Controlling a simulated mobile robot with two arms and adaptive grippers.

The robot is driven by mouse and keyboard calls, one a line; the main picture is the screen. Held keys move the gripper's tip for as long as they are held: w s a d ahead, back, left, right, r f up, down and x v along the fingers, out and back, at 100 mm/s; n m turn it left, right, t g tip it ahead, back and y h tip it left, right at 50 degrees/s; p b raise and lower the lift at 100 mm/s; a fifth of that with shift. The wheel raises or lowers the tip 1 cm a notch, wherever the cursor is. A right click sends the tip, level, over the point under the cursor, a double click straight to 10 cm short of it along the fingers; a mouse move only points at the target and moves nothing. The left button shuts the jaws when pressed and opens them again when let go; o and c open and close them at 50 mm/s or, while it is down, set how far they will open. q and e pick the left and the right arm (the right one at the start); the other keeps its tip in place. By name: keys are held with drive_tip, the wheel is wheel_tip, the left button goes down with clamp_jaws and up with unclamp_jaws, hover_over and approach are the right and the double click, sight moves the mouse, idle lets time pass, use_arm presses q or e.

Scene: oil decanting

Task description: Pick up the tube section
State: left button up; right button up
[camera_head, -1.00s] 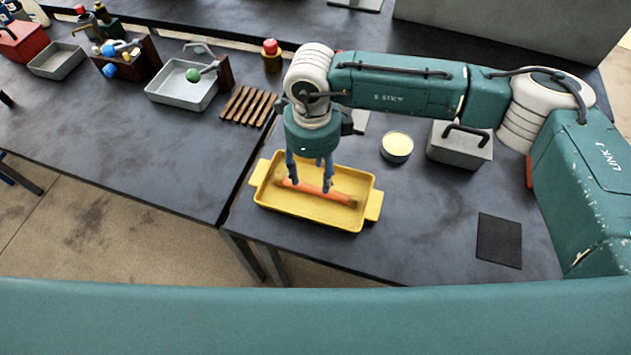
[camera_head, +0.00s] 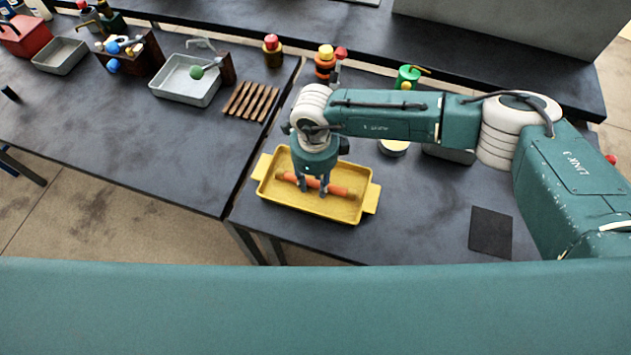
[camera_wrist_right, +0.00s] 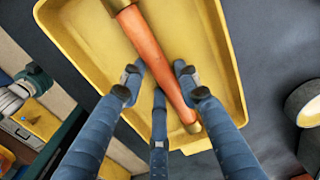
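The tube section (camera_head: 337,190) is an orange tube with a brownish end, lying across the yellow tray (camera_head: 372,200). My right gripper (camera_head: 312,190) is low over the tray, with its fingers around the middle of the tube. In the right wrist view the tube section (camera_wrist_right: 152,52) runs between the blue fingers of the right gripper (camera_wrist_right: 158,78). Whether any fingertip touches the tube is not clear. The left gripper is not in view.
A round tin (camera_head: 393,148) and a grey box (camera_head: 448,154) stand behind the tray, partly hidden by my right arm. A dark flat pad (camera_head: 490,232) lies at the right. A slatted wooden rack (camera_head: 250,101) and a grey basin (camera_head: 185,88) are at the left.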

clamp_jaws()
drive_tip(key=shift+r, duration=0.1)
